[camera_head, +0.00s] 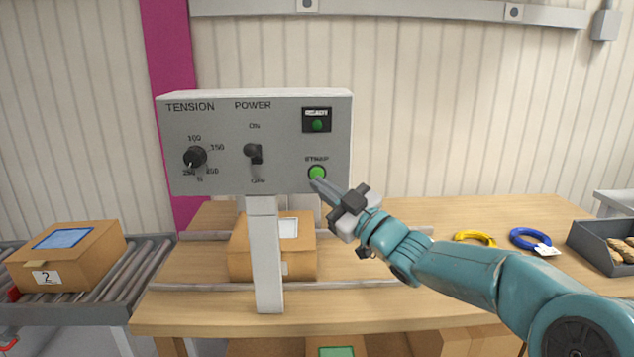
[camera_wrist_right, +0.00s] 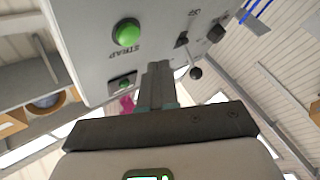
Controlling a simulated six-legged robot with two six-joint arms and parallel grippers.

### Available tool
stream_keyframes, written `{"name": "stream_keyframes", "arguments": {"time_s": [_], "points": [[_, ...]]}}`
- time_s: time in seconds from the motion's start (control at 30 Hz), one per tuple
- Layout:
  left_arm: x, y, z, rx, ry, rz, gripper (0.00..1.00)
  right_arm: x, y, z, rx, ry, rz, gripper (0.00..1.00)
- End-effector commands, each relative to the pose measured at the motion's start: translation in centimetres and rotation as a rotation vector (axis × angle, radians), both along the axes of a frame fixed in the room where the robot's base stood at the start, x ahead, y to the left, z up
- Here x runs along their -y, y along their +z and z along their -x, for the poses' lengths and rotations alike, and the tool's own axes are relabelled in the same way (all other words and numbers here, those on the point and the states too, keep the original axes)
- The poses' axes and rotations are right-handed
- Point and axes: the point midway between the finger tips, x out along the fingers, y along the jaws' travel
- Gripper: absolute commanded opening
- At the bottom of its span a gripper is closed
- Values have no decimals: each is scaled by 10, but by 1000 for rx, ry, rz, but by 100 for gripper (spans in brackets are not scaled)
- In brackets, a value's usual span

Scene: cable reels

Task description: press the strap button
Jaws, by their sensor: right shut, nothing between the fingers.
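The green strap button (camera_head: 317,173) is at the lower right of a grey control panel (camera_head: 225,165) on a white post. The button also shows in the right wrist view (camera_wrist_right: 127,32), where the panel appears upside down. My right gripper (camera_head: 315,184) is shut and empty, its tips just below the button in the head view. In the right wrist view the closed fingers (camera_wrist_right: 157,82) point toward the panel, to the right of and below the button. I cannot tell whether they touch the panel. My left gripper is not in view.
The panel also has a tension knob (camera_head: 195,157), a power switch (camera_head: 254,152) and a small green lamp (camera_head: 317,125). A carton (camera_head: 297,262) sits behind the post on the wooden table (camera_head: 400,310). Another carton (camera_head: 70,257) is on the roller conveyor at left. Yellow (camera_head: 474,238) and blue (camera_head: 529,239) rings lie at right.

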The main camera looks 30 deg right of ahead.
Motion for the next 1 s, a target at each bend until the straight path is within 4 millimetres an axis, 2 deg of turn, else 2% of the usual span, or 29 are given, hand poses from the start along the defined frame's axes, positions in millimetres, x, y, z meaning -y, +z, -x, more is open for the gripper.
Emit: {"name": "stream_keyframes", "arguments": {"time_s": [0.1, 0.3, 1.0], "points": [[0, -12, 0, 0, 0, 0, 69, -7, -3, 10, 1, 0, 0, 0], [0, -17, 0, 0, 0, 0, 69, -13, -1, 20, 1, 0, 0, 0], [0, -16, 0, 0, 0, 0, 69, -13, 0, 20, -1, 0, -1, 0]]}}
